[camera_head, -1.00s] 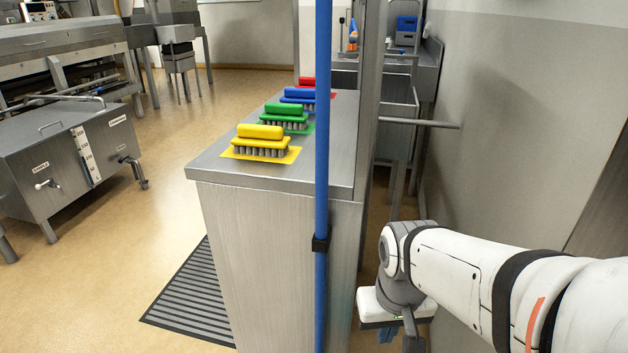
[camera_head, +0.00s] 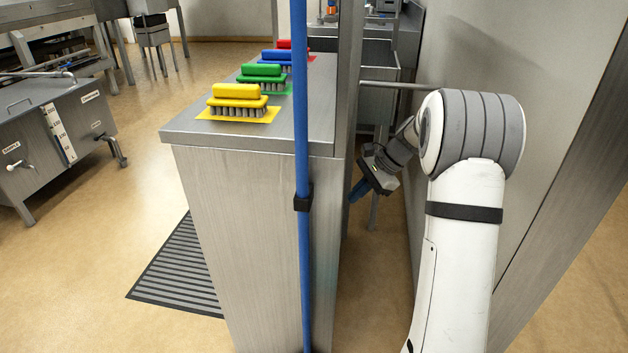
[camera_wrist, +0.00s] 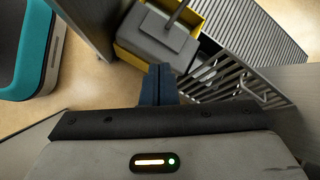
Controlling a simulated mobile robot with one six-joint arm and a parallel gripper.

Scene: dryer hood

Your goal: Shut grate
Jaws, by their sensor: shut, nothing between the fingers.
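In the wrist view a slotted metal grate (camera_wrist: 235,82) with a bar handle (camera_wrist: 262,92) shows right of my gripper (camera_wrist: 158,72). How far open it stands, I cannot tell. My gripper's blue fingers are together and empty, apart from the grate in the picture. In the head view my gripper (camera_head: 356,191) is low in the gap between the steel cabinet and the right wall, pointing down to the left. The slotted grate with the handle is not visible in the head view; the cabinet may hide it.
The steel cabinet (camera_head: 245,240) carries several coloured brushes, and a blue pole (camera_head: 302,250) stands before it. A ribbed floor grating (camera_head: 183,275) lies to its left. A yellow-rimmed grey container (camera_wrist: 160,40) sits beyond my fingers. The right wall (camera_head: 500,50) is close to my arm.

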